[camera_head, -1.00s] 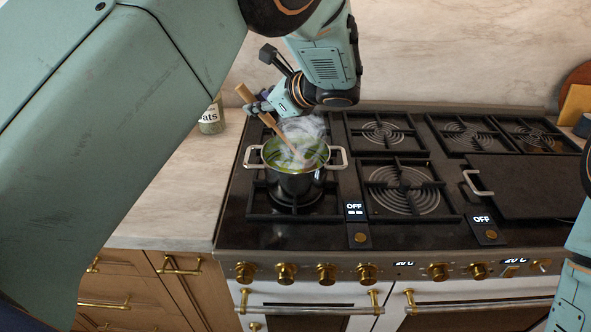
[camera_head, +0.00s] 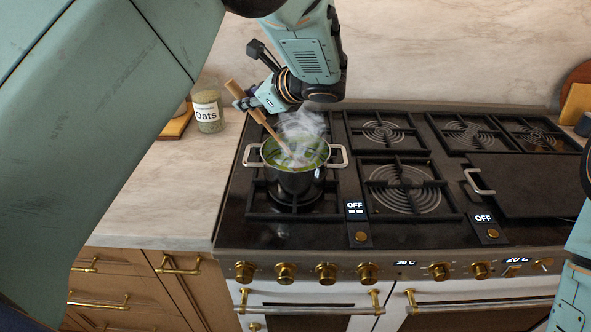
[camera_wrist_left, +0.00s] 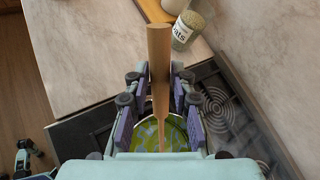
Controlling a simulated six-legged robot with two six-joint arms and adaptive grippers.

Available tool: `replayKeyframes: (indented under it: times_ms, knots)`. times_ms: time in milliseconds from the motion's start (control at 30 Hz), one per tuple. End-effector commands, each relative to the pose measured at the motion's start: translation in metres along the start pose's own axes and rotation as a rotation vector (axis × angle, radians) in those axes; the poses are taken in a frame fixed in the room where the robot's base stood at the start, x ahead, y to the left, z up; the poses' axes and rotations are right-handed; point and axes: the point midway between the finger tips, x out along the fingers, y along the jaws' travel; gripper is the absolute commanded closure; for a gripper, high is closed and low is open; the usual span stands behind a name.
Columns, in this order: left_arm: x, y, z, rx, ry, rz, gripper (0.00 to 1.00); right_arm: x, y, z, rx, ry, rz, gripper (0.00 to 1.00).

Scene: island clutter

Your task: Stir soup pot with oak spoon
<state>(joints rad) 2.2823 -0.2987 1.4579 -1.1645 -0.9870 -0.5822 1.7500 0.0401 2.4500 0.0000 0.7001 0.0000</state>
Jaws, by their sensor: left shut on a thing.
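The soup pot (camera_head: 293,183) is dark metal with two side handles and stands on the front left burner. It holds green soup (camera_head: 312,153), and steam rises from it. The oak spoon (camera_head: 268,124) leans to the upper left, its lower end in the soup. My left gripper (camera_head: 246,102) is shut on the spoon's handle above the pot's left rim. In the left wrist view the spoon (camera_wrist_left: 158,60) runs between the purple finger pads down to the soup (camera_wrist_left: 150,132). The spoon's bowl is hidden in the soup and steam. My right gripper is not in view.
An oats jar (camera_head: 207,111) stands on the counter left of the stove, by a wooden board (camera_head: 176,124). A flat dark griddle (camera_head: 525,185) with a handle covers the right burners. The middle burners (camera_head: 404,190) are empty. The marble counter (camera_head: 170,190) is clear in front.

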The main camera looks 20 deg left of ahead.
Motion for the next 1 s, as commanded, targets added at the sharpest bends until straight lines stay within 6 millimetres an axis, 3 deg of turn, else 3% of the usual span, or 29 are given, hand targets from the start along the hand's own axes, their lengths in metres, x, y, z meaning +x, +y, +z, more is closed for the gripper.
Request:
replayKeyframes:
  times_ms: [333, 1000]
  knots:
    - [0.007, 0.005, 0.01, -0.001, 0.0, 0.001, 1.0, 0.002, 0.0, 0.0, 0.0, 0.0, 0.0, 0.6]
    - [0.007, 0.005, 0.056, -0.002, 0.001, 0.002, 1.0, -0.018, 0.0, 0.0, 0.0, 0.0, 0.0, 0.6]
